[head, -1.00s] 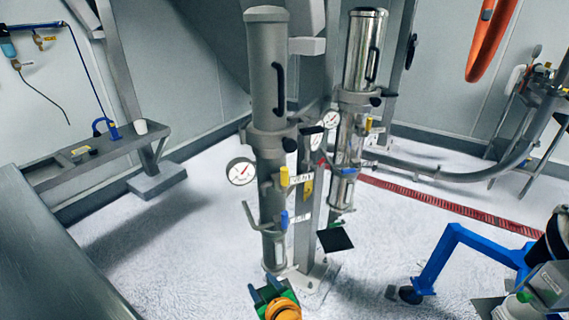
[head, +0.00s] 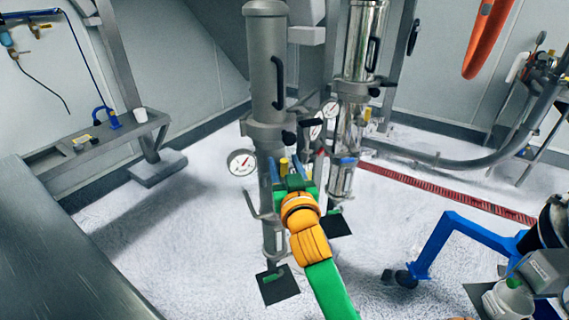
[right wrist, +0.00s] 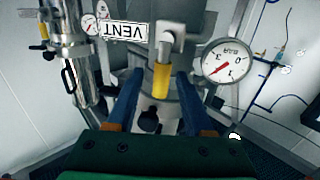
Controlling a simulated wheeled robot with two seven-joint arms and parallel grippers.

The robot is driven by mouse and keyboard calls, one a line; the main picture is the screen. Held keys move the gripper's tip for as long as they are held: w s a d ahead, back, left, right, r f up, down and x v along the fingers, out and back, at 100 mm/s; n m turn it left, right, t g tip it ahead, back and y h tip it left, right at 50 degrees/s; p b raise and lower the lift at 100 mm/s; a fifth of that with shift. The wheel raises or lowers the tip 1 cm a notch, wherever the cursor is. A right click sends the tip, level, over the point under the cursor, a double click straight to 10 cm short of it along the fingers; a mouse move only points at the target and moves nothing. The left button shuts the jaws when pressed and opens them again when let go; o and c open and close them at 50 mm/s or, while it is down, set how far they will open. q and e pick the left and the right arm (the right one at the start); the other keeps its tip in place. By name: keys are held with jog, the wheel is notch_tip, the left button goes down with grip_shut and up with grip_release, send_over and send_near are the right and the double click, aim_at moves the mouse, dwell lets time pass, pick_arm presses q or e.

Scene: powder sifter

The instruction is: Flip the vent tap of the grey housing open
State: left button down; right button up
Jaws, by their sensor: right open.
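The grey housing (head: 266,75) stands upright in the middle of the head view, with a round dial gauge (head: 241,162) at its left. Its vent tap has a yellow handle (right wrist: 161,81), which hangs down from a metal fitting beside an upside-down VENT label (right wrist: 123,31) in the right wrist view. My right gripper (head: 286,165) is open in front of the housing. In the right wrist view its two blue fingers (right wrist: 160,74) lie to either side of the yellow handle, with gaps visible. I cannot tell the depth exactly. My left gripper is not in view.
A polished steel housing (head: 361,45) stands close on the right, with its own yellow and blue handles. A blue frame (head: 432,243) is at lower right, a shelf (head: 85,151) at left. The white floor between shelf and housing is clear.

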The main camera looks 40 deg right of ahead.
grip_shut()
jog(key=shift+a+n, duration=0.15)
jog(key=shift+n, duration=0.15)
jog(key=n, duration=0.1)
jog(key=a+n+t, duration=0.1)
jog(key=n, duration=0.1)
jog(key=shift+w+a+f+n, duration=0.2)
jog(key=shift+n, duration=0.1)
jog(key=shift+w+a+f+n+t+y+b, duration=0.1)
jog(key=shift+a+f+n+t+y+b, duration=0.35)
jog(key=shift+n, duration=2.2)
jog(key=shift+w+a+f+n+t+y+b, duration=0.1)
jog(key=shift+a+f+n+t+y, duration=0.45)
jog(key=shift+n, duration=2.05)
jog(key=shift+w+a+f+n+t+y+b, duration=0.1)
jog(key=shift+a+f+n+y+b, duration=0.25)
jog(key=shift+f+n, duration=1.55)
jog(key=shift+a+r+n+y, duration=0.15)
jog(key=shift+r+n+y, duration=0.1)
jog(key=shift+r+n, duration=0.6)
